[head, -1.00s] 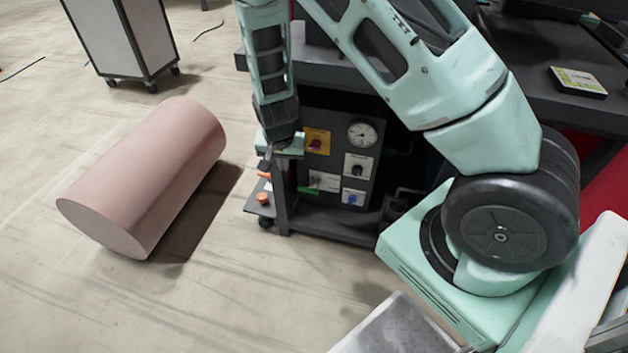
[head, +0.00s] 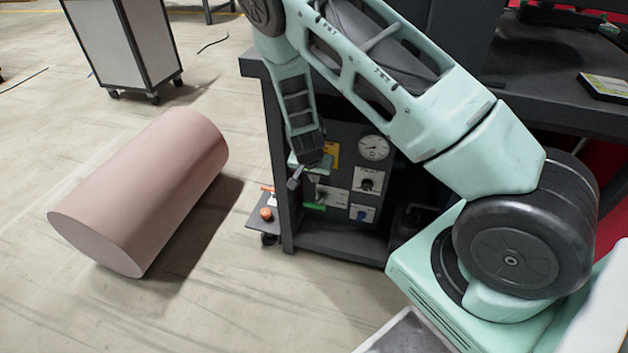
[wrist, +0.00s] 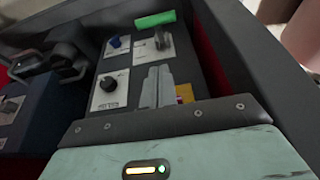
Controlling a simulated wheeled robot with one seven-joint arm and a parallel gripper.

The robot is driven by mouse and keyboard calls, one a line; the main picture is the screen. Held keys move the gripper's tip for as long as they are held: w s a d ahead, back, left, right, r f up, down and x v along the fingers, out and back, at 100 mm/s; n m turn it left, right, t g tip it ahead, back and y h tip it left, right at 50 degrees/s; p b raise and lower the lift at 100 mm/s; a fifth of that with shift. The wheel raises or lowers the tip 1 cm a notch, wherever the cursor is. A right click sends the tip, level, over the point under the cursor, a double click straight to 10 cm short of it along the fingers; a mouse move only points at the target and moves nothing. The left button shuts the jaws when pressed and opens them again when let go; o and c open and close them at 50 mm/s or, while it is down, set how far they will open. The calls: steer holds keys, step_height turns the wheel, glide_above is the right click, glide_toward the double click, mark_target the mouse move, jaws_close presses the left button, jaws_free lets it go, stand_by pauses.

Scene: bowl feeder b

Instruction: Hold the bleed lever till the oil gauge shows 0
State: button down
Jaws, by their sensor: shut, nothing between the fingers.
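The round white oil gauge (head: 374,148) sits at the top of a dark control panel in the head view; its reading is too small to tell. A white plate (head: 331,196) lower on the panel carries a grey lever, plainer in the wrist view (wrist: 162,38), with a green bar (wrist: 155,19) beside it. No label is legible, so I cannot confirm this is the bleed lever. My gripper (head: 294,183) is shut and empty, in front of the panel's left side. In the wrist view its fingers (wrist: 158,74) point toward the lever, apparently short of it.
The panel also has a black knob (wrist: 110,85), a blue knob (wrist: 114,41) and a partly hidden yellow plate (wrist: 184,93). A low shelf with an orange-red button (head: 266,213) sticks out left. A large pink cylinder (head: 145,190) lies on the floor, with clear floor around it.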

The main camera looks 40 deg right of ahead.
steer(key=b, duration=0.2)
glide_above(315, 204)
steer(key=d, duration=0.1)
steer(key=f, duration=0.7)
steer(key=shift+w+d+f, duration=0.1)
steer(key=shift+w, duration=0.3)
steer(key=shift+s+a+f+b, duration=0.2)
steer(key=shift+a+f+b, duration=0.1)
steer(key=shift+f, duration=0.2)
steer(key=shift+s+a+f+b, duration=0.15)
steer(key=shift+a+f+b, duration=0.1)
steer(key=shift+f, duration=0.25)
steer(key=shift+s+a+f, duration=0.15)
steer(key=shift+s+f, duration=0.05)
steer(key=shift+f, duration=0.3)
